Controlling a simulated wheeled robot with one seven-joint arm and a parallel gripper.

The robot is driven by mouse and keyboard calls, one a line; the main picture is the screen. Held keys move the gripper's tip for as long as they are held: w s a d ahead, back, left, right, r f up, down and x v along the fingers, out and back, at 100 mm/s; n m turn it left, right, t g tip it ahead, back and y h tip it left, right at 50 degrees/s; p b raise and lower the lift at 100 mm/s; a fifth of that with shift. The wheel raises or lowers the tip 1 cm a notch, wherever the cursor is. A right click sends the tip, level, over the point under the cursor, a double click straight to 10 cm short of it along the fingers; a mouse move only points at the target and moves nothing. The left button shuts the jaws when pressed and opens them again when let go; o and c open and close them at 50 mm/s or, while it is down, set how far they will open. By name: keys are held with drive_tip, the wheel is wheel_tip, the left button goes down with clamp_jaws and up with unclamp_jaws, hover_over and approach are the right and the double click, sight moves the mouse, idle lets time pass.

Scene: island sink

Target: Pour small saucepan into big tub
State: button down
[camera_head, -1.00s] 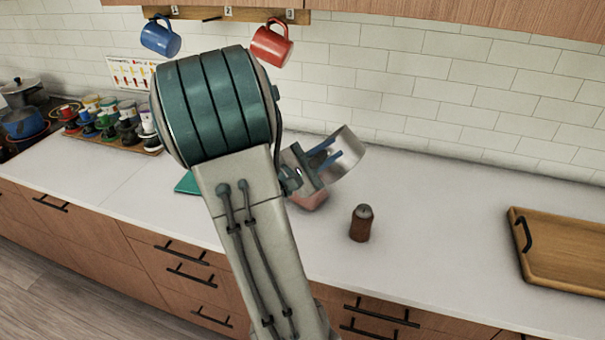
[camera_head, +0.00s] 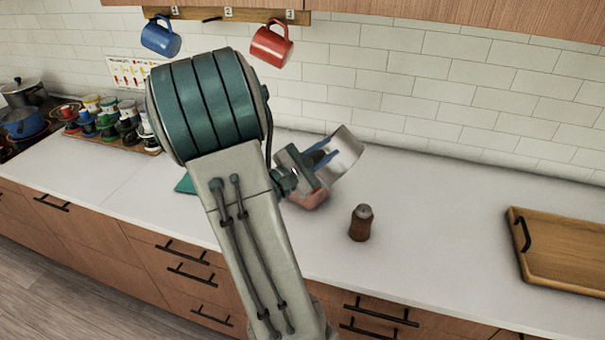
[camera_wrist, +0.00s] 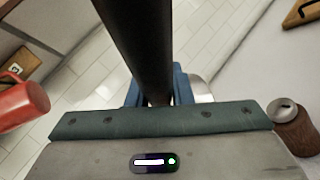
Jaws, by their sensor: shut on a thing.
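The small saucepan (camera_head: 347,152) is a shiny metal pan, held tilted above the counter in the head view. My gripper (camera_head: 325,158) has blue fingers and is shut on it. In the wrist view a dark handle (camera_wrist: 142,45) runs between the blue fingers (camera_wrist: 155,88), with a bit of the metal pan (camera_wrist: 200,88) behind. A reddish-pink container (camera_head: 310,198), possibly the big tub, is on the counter below my gripper and is mostly hidden by it. I cannot see the inside of either vessel.
A brown shaker (camera_head: 361,223) stands on the counter right of the pink container. A wooden tray (camera_head: 560,255) lies at the right. Blue (camera_head: 160,36) and red (camera_head: 271,45) mugs hang on the wall. A teal item (camera_head: 185,184) is partly behind my arm. The counter's middle right is clear.

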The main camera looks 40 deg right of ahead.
drive_tip(key=shift+w+a+f+n+t+h+p, duration=0.1)
drive_tip(key=shift+w+a+n+t+h+p, duration=0.15)
drive_tip(key=shift+w+n, duration=0.4)
drive_tip(key=shift+w+a+f+n+t+h+p, duration=0.1)
drive_tip(key=shift+w+f+n+t+h+p, duration=0.1)
drive_tip(key=shift+w+n, duration=0.45)
drive_tip(key=shift+w+a+f+n+t+h+p, duration=0.15)
drive_tip(key=shift+w+a+n+h+p, duration=0.1)
drive_tip(key=shift+w+n, duration=0.35)
idle(0.7)
drive_tip(key=shift+r, duration=0.15)
drive_tip(key=shift+w+a+r+n+t+p, duration=0.1)
drive_tip(key=shift+w+a+n+t+p, duration=0.15)
drive_tip(key=shift+w+n, duration=0.25)
drive_tip(key=shift+w+a+r+n+t+p, duration=0.15)
drive_tip(key=shift+w+n+p, duration=0.15)
drive_tip(key=shift+w+n, duration=0.15)
drive_tip(key=shift+w+h, duration=0.3)
drive_tip(key=shift+w+a+n+t+p, duration=0.1)
drive_tip(key=shift+w+n+t+p, duration=0.2)
drive_tip(key=shift+n+t+p, duration=0.1)
drive_tip(key=shift+w+a+f+n+t, duration=0.15)
drive_tip(key=shift+w+f+n+t, duration=0.1)
drive_tip(key=shift+w+n, duration=0.25)
drive_tip(key=shift+w+a+f+n+t, duration=0.1)
drive_tip(key=shift+w+f+n+t, duration=0.1)
drive_tip(key=shift+w+n, duration=0.2)
